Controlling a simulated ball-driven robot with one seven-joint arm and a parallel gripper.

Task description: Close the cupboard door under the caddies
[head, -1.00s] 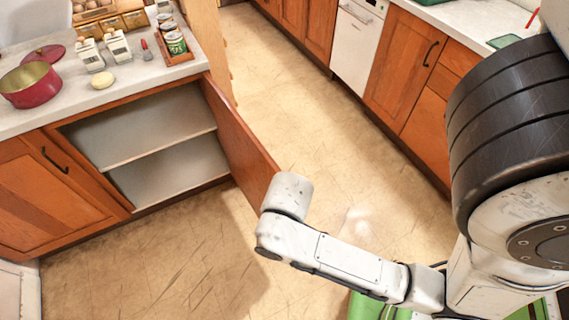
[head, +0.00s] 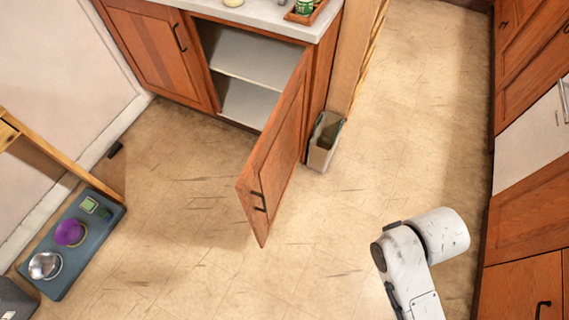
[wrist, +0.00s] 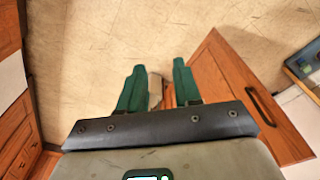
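The orange-brown cupboard door (head: 275,155) stands wide open in the head view, swung out from the cupboard (head: 245,60) with its pale shelves bare. Its dark handle (head: 259,201) is near the free edge. My arm reaches in at the lower right, apart from the door; the fingers are hidden there. In the wrist view my gripper (wrist: 158,85) shows two green fingers, parted, with nothing held. The door (wrist: 225,85) is just right of the right finger, its handle (wrist: 262,105) farther right; I cannot tell whether they touch.
A small bin (head: 324,140) stands on the floor by the cupboard's right end. A wooden caddy (head: 313,14) sits on the counter (head: 265,14) above. A grey mat with bowls (head: 60,258) lies at left. Cabinets (head: 525,235) line the right. Floor in front of the door is clear.

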